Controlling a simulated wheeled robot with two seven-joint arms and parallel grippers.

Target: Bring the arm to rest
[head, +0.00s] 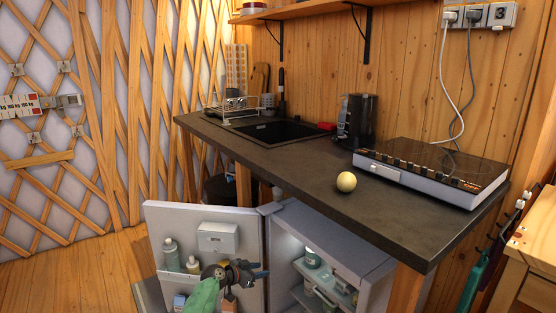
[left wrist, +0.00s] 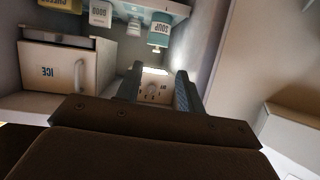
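My left arm (head: 204,294) comes up from the bottom of the head view with a green sleeve. My left gripper (head: 262,272) is in front of the open fridge, between its door and its interior. In the left wrist view the two dark fingers of the left gripper (left wrist: 158,88) stand apart with nothing held between them. Beyond the fingers shows a small lit panel with a dial (left wrist: 153,90) inside the fridge. My right gripper is not in view.
The fridge door (head: 200,215) stands open to the left, with bottles in its racks. The fridge body (head: 345,250) is under a dark counter (head: 290,165). A pale yellow ball (head: 346,182) lies on the counter. An ICE drawer (left wrist: 60,65) is inside the fridge.

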